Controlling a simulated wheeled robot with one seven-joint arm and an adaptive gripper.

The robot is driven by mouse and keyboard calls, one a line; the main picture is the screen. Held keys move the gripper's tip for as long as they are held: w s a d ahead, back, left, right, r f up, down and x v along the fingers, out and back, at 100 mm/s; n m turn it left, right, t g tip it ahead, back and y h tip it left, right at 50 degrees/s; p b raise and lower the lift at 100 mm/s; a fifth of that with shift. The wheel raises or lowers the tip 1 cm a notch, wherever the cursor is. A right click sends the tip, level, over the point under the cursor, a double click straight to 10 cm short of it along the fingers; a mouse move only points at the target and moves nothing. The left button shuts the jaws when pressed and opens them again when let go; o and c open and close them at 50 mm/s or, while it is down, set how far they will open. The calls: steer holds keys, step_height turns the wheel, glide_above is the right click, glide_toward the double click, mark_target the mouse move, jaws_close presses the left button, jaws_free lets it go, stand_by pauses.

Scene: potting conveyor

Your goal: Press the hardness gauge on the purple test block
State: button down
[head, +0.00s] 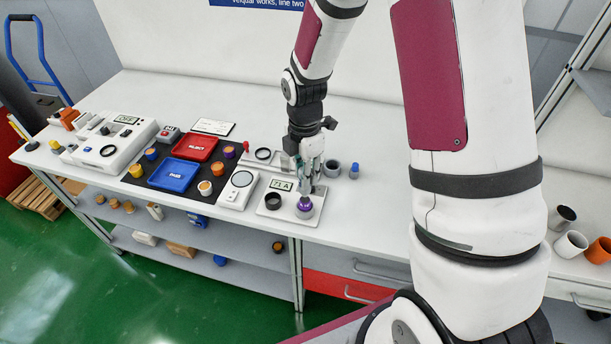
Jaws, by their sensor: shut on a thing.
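The purple test block (304,208) sits at the right front of a white base plate near the table's front edge. My gripper (308,182) points down directly above it, shut on a slim grey piece, apparently the hardness gauge (306,191). The gauge's lower end is at the top of the block; I cannot tell whether it touches. The fingers hide most of the gauge. A small display (281,185) reading about "71A" stands on the plate just left of my gripper.
A dark ring (273,201) lies left of the block. A grey cup (332,168) and a blue piece (354,171) stand to the right. A red tray (195,147) and a blue tray (174,175) lie on a black mat further left. The table behind is clear.

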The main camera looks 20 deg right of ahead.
steer(key=shift+r+p, duration=0.6)
steer(key=shift+r, duration=1.35)
